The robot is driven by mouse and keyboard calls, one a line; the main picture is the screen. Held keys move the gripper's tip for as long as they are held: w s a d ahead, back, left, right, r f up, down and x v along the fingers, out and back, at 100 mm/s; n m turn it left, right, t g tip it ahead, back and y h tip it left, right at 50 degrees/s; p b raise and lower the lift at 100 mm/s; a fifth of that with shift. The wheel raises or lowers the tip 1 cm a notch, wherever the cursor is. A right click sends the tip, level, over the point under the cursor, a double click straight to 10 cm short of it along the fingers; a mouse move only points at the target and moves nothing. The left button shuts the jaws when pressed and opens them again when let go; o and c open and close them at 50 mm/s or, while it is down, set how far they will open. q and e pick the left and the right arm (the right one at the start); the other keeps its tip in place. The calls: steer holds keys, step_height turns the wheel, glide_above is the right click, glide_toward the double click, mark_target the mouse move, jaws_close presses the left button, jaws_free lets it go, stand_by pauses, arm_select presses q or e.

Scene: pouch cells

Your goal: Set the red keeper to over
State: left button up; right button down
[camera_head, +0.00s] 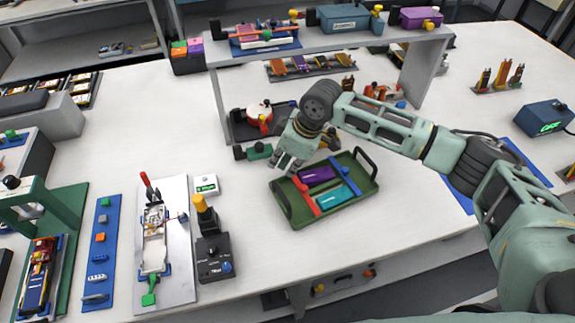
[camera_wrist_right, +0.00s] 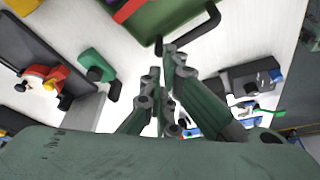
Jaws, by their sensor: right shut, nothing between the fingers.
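The red keeper (camera_head: 305,196) is a narrow red bar at the left part of a green tray (camera_head: 338,213). It lies beside the left ends of a purple pouch cell (camera_head: 317,174) and a teal pouch cell (camera_head: 335,197). A piece of it also shows at the top of the right wrist view (camera_wrist_right: 126,9). My right gripper (camera_head: 284,164) is shut and empty, just beyond the tray's far left corner and apart from the keeper. Its fingers show in the right wrist view (camera_wrist_right: 164,70). My left gripper is out of view.
A green clamp-like part (camera_head: 259,151) stands left of my right gripper. A grey shelf (camera_head: 335,42) stands behind it. A black control box with a yellow-topped lever (camera_head: 214,257) is left of the tray. White table is clear in front of the tray.

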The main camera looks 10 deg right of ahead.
mark_target(304, 190)
steer(key=w+f+p, duration=0.1)
steer(key=f, duration=0.1)
steer(key=w+a+f, duration=0.1)
steer(key=f, duration=0.2)
steer(key=w+f+p, duration=0.1)
steer(key=f, duration=0.1)
steer(key=shift+w+a+f+p, duration=0.2)
steer(key=shift+w+f+p, duration=0.1)
steer(key=shift+f, duration=0.05)
steer(key=s+d+p, duration=0.1)
steer(key=d+p, duration=0.1)
steer(key=d, duration=0.1)
steer(key=shift+s+r, duration=0.15)
steer(key=shift+s, duration=0.25)
steer(key=shift+s+d+p, duration=0.2)
steer(key=shift+d+p, duration=0.1)
steer(key=shift+d, duration=0.05)
steer(key=shift+w+a, duration=0.1)
steer(key=shift+f, duration=0.2)
